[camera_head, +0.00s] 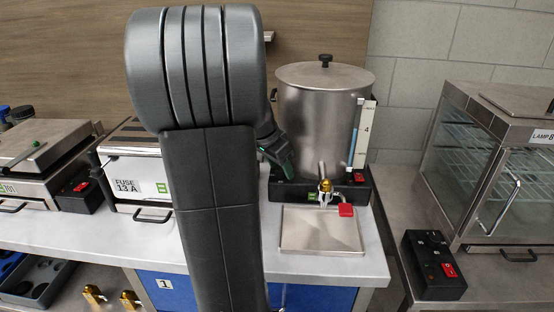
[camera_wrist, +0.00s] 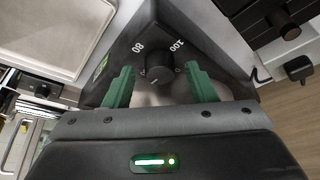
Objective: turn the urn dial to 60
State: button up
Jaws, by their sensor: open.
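The steel urn (camera_head: 310,115) stands on a black base on the counter, with a black-knobbed lid, a level gauge and a brass tap (camera_head: 325,187). Its black dial (camera_wrist: 159,74) shows in the wrist view, with the numbers 80 and 100 printed beside it. A 60 mark cannot be made out. My gripper (camera_wrist: 160,87) is open, with one green finger on each side of the dial. I cannot tell whether either finger touches it. In the head view my gripper (camera_head: 280,160) is at the urn base's left side, and my arm hides the dial.
A drip tray (camera_head: 320,246) lies in front of the urn below the tap, with a red tag (camera_head: 346,210) hanging above. A glass display cabinet (camera_head: 490,170) and a black switch box (camera_head: 434,265) stand right. A boxy appliance (camera_head: 135,165) stands left.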

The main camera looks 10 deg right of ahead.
jog(key=v, duration=1.3)
jog(key=shift+a+r+p, duration=0.2)
jog(key=shift+r+p, duration=0.1)
jog(key=shift+s, duration=0.1)
jog(key=x, duration=1.4)
jog(key=shift+d+b, duration=0.1)
jog(key=shift+b, duration=0.2)
jog(key=shift+r, duration=0.1)
